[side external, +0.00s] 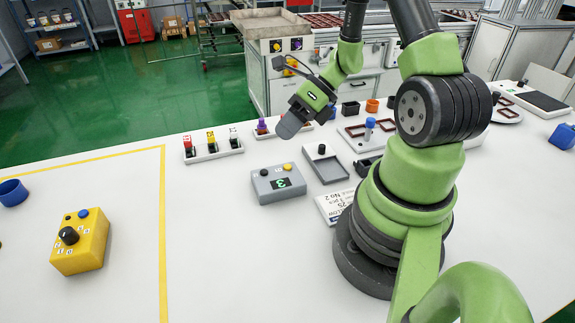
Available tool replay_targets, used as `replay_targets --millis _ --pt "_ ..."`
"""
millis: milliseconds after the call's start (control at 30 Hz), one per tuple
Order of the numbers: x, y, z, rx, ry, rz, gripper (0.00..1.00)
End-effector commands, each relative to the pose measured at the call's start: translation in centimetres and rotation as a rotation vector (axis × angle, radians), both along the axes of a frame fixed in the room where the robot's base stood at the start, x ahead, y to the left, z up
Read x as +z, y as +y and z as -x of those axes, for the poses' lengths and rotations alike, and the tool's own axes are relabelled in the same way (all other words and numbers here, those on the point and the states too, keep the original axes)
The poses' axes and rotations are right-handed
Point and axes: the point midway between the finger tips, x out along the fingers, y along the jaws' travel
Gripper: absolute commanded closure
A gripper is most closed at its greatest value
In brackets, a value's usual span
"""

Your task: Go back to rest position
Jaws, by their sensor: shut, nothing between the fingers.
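My gripper (290,124) is raised above the white table (215,265), in the upper middle of the side external view. It points down and to the left. Its fingers are together and nothing shows between them. It is apart from the table and appears over the area behind the grey box with a green display (279,183). My arm stands at the right and bends over toward the back.
A white rack (215,152) with red, yellow and white items stands left of my gripper. A yellow control box (80,242) sits front left. The table's left-middle is clear.

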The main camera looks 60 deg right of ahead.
Motion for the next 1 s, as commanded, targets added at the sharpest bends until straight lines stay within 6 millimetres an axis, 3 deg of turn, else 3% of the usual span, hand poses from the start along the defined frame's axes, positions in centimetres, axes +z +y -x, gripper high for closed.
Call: replay_targets --millis 133,233,467,733,1000 --pt "0.6 0.3 -0.2 0.044 -0.021 0.028 1.00" --pt "2.5 1.3 -0.5 0.184 -0.086 0.113 1.00" --pt "9.6 6.1 0.0 0.786 -0.368 0.478 1.00" --pt "16.1 10.9 3.8 1.493 -0.725 0.962 1.00" --pt "19.9 12.6 7.9 1.988 -0.993 1.425 1.00"
